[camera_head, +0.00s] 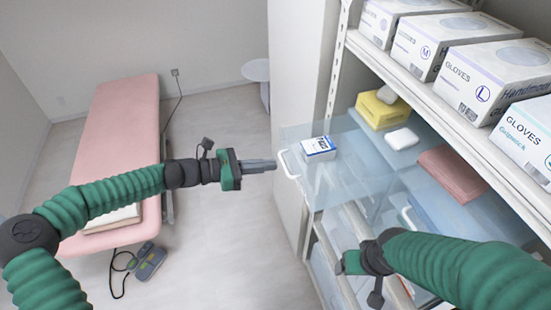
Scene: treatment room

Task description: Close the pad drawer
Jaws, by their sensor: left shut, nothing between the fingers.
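A clear bluish drawer (345,180) is pulled out from the shelf unit, with a white handle (288,164) on its front. A small white and blue box (319,148) is in it. My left gripper (274,165) is shut and empty, with its fingertips right at the handle; I cannot tell whether they touch it. My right gripper (350,262) is in front of the lower shelves, mostly turned away, and its fingers are not clearly visible.
Several glove boxes (490,70) stand on the upper shelf. Below are a yellow box (382,108), a white item (401,138) and a pink cloth (452,174). Another white handle (408,219) is near my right arm. A pink bed (122,125) stands left; the floor between is open.

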